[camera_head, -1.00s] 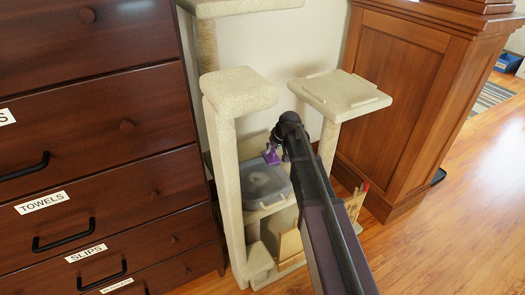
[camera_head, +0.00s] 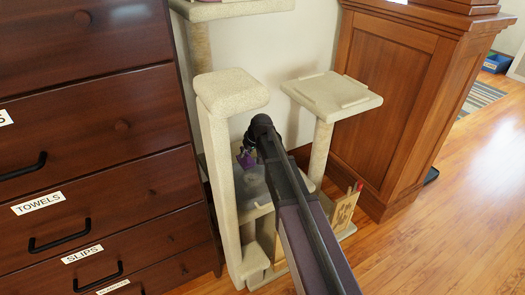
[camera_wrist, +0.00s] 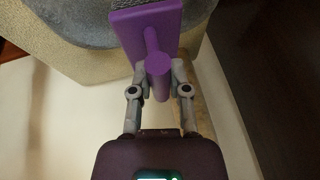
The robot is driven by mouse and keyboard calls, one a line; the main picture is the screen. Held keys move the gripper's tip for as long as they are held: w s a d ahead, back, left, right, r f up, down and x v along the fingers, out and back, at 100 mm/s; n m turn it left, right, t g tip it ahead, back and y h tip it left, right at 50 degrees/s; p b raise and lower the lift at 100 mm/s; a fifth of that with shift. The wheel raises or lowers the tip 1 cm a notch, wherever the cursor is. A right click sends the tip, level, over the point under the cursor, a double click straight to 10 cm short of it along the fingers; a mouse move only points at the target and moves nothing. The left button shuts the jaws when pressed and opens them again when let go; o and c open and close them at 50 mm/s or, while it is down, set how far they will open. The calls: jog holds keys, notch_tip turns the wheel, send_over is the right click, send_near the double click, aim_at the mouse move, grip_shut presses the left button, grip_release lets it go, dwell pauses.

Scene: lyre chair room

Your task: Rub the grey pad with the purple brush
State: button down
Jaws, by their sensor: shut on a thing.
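The purple brush (camera_head: 246,159) is in my gripper (camera_wrist: 160,76), whose fingers are closed on its handle. In the wrist view, the brush (camera_wrist: 148,28) has a flat purple back, with a little dark bristle at the top edge. The grey pad (camera_head: 252,188) lies on a low shelf of the beige cat tree, partly hidden by my arm. It also shows at the top of the wrist view (camera_wrist: 75,22), right beside the brush head. I cannot tell whether the bristles touch it.
The cat tree's beige post (camera_head: 222,165) stands close left of the brush, and a raised platform (camera_head: 331,96) is to the right. A dark drawer chest (camera_head: 95,130) is at left and a wooden cabinet (camera_head: 400,95) at right. Open floor (camera_head: 455,225) lies front right.

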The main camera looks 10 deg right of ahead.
jog(key=d, duration=0.6)
jog(key=shift+w+d, duration=0.3)
jog(key=shift+w, duration=0.1)
jog(key=shift+f, duration=0.15)
jog(key=shift+f+b, duration=2.9)
jog(key=shift+b, duration=0.15)
jog(key=shift+f+b, duration=1.05)
jog(key=shift+a, duration=0.15)
jog(key=shift+s+a+r, duration=0.1)
jog(key=shift+s+a, duration=0.2)
jog(key=shift+a, duration=0.55)
jog(key=shift+s+a+r, duration=0.1)
jog(key=shift+s+a, duration=0.2)
jog(key=shift+a, duration=0.55)
jog(key=shift+s+a, duration=0.1)
jog(key=shift+a, duration=0.1)
